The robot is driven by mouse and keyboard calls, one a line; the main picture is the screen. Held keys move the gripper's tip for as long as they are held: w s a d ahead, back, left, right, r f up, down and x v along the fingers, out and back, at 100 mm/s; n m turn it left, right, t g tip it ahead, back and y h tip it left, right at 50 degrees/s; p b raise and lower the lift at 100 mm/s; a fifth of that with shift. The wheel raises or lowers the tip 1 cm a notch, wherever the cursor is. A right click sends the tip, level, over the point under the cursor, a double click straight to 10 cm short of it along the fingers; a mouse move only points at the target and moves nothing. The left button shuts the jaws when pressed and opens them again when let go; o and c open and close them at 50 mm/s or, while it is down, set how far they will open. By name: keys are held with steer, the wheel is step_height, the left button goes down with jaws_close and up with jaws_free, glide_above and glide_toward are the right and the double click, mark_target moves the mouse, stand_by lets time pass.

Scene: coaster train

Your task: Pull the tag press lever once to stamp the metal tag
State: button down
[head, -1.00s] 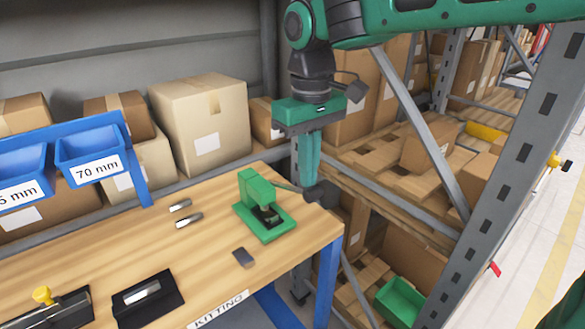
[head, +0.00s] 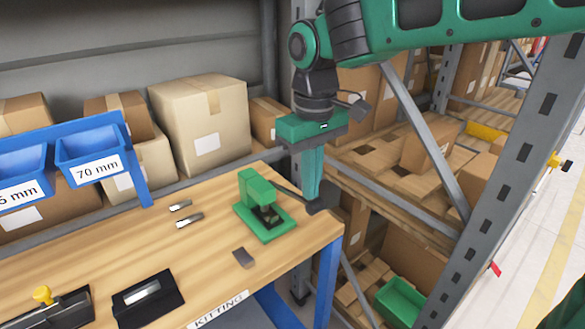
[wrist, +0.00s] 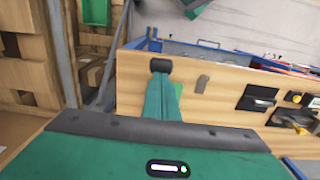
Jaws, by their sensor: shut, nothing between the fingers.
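The green tag press (head: 250,190) stands on the right end of the wooden bench, with dark parts on its base. Its dark lever (head: 289,190) reaches right to a black knob (head: 322,198) past the bench's edge. My gripper (head: 314,200) points down with its green fingers shut and empty. The fingertips are at the knob; I cannot tell whether they touch it. In the wrist view the knob (wrist: 161,65) shows just beyond the shut fingers, which hide most of the press. A grey metal tag (head: 243,258) lies on the bench in front of the press.
Two silver pieces (head: 189,220) lie left of the press. A black fixture (head: 148,300) and blue bins (head: 90,150) are farther left. A grey rack upright (head: 500,170) and shelves of cartons stand to the right. The bench between press and fixture is mostly clear.

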steer(key=shift+f, duration=0.15)
steer(key=shift+s+d+f, duration=0.1)
steer(key=shift+s+f, duration=0.05)
steer(key=shift+f, duration=0.3)
step_height(320, 180, up, 13)
stand_by(2.0)
